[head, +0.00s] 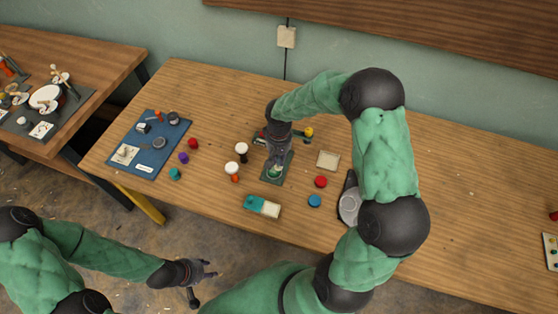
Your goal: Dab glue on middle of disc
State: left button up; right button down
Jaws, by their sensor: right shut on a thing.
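My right gripper (277,161) reaches down over a small dark mat (286,170) in the middle of the table. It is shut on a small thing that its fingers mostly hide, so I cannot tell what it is. A small green disc (273,174) shows on the mat right below the fingertips. I cannot tell whether the held thing touches it. My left gripper (209,269) is open and empty, low in front of the table's front edge.
A blue mat (125,170) with small parts lies at the table's left. Red, purple, teal, white and blue pieces stand around. A green and cream box (262,206), a beige tray (328,160) and a grey round dish (349,206) lie nearby. The table's right is mostly clear.

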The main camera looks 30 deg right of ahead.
aim_at(279, 157)
jog(key=shift+r+p, duration=1.45)
jog(key=shift+r, duration=1.15)
